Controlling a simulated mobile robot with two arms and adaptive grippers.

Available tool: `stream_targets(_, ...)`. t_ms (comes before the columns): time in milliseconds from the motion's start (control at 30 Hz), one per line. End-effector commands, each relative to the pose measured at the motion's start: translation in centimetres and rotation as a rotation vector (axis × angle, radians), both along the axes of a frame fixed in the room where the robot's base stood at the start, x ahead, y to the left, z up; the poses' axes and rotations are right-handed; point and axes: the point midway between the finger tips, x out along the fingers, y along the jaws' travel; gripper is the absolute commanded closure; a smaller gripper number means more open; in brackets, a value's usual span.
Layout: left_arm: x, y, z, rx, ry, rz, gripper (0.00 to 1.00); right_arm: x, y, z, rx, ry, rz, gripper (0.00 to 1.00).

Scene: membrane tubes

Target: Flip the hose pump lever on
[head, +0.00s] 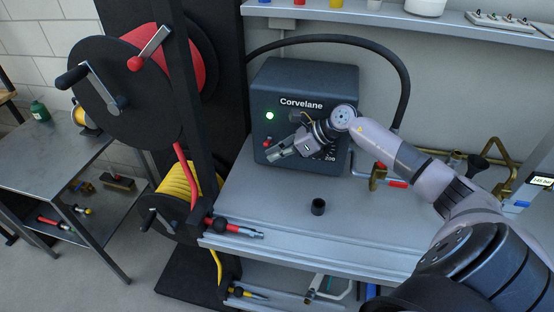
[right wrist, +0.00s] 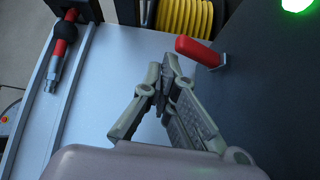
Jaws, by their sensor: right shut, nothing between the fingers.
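The pump is a dark grey box (head: 318,75) marked "Corvelane" on the bench. A green light (head: 270,115) glows on its front; it also shows in the right wrist view (right wrist: 297,4). The small red lever (head: 266,143) sits below the light. In the right wrist view the red lever (right wrist: 197,50) sticks out from the box on a small metal bracket. My right gripper (head: 271,157) is in front of the box, just below the lever. Its fingers (right wrist: 167,75) are shut and empty, seemingly apart from the lever. My left gripper is out of view.
Hose reels with red (head: 182,62) and yellow (head: 176,184) hose stand left of the bench. A red-and-black nozzle (head: 232,226) lies along the bench's front edge. A small black cup (head: 318,206) stands on the bench. Brass fittings (head: 378,176) lie right of the box.

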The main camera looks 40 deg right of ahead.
Motion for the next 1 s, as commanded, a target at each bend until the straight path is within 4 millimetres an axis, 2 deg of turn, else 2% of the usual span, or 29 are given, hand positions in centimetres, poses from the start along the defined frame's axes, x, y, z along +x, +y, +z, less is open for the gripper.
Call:
stream_targets(300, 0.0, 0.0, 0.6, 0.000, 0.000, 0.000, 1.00, 0.0, 0.0, 1.5, -0.002, -0.003, 0.001, 1.00)
stream_targets(667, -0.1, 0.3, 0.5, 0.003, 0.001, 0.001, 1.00, 0.3, -0.1, 2.2, 0.001, -0.013, -0.003, 1.00)
stream_targets(767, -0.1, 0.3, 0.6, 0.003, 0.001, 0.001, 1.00, 0.3, -0.1, 3.2, 0.000, -0.018, -0.003, 1.00)
stream_targets(1000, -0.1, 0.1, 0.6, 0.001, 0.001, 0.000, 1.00, 0.2, -0.1, 7.8, -0.002, -0.016, 0.001, 1.00)
